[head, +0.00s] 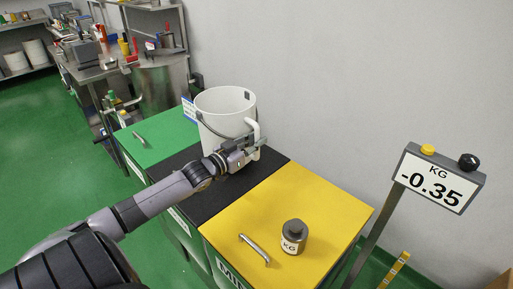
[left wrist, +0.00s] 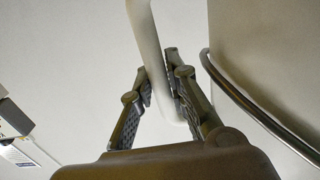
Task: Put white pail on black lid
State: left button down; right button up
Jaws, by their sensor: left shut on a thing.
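The white pail (head: 222,108) is upright over the far part of the black lid (head: 238,184), between the green and yellow lids. My arm hides part of its base, so I cannot tell if it touches the lid. My left gripper (head: 251,150) is at the pail's near right side, shut on its white handle. In the left wrist view the fingers (left wrist: 163,92) close around the white handle (left wrist: 147,40). The pail's wall (left wrist: 270,45) and a curved metal wire show at right. My right gripper is not in view.
The green lid (head: 160,135) is to the left. The yellow lid (head: 290,205) carries a dark KG weight (head: 293,237) and a metal handle (head: 254,249). A grey wall is behind.

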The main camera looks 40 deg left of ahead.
pick_arm(q)
notch_tip(320, 180, down, 2)
jog(key=shift+f, duration=0.25)
jog(key=c, duration=1.6)
grip_release()
jog(key=shift+o, duration=0.2)
jog(key=shift+s, duration=0.15)
jog(key=s+a, duration=0.1)
jog(key=s, duration=1)
jog(key=shift+s, duration=0.4)
